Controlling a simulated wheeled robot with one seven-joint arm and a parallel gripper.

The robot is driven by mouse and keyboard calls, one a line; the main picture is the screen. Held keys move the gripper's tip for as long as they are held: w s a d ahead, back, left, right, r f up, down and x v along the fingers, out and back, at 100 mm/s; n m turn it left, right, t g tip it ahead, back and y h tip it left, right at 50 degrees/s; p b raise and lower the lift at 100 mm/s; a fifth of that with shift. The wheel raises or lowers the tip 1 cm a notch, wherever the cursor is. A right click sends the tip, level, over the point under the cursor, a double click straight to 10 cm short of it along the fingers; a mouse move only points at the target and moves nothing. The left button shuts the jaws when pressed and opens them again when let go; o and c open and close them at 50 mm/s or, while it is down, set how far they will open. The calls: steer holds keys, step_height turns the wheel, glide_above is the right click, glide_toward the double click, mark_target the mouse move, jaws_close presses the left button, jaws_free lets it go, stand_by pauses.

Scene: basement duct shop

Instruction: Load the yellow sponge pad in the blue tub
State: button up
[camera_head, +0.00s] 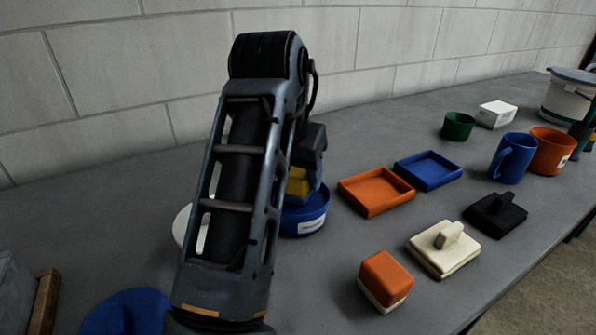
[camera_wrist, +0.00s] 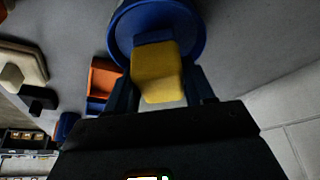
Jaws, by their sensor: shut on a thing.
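The yellow sponge pad (camera_wrist: 156,75) is held between the two fingers of my gripper (camera_wrist: 161,84), with a blue layer at its far end. In the head view the pad (camera_head: 297,187) shows partly beside my arm, and my gripper (camera_head: 308,165) is just above it. The round blue tub (camera_head: 306,217), with a white label, stands on the table under the pad. It also shows in the wrist view (camera_wrist: 192,32), beyond the pad. I cannot tell whether the pad touches the tub's inside. My arm hides the tub's left side.
Right of the tub are an orange tray (camera_head: 376,191), a blue tray (camera_head: 428,170), a cream lidded block (camera_head: 443,250) and an orange-and-cream block (camera_head: 385,281). A blue lid (camera_head: 126,313) lies front left; a white round thing (camera_head: 184,226) is partly behind my arm.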

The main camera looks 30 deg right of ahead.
steer(key=shift+r+p, duration=2.4)
steer(key=shift+r, duration=0.55)
steer(key=shift+f, duration=0.1)
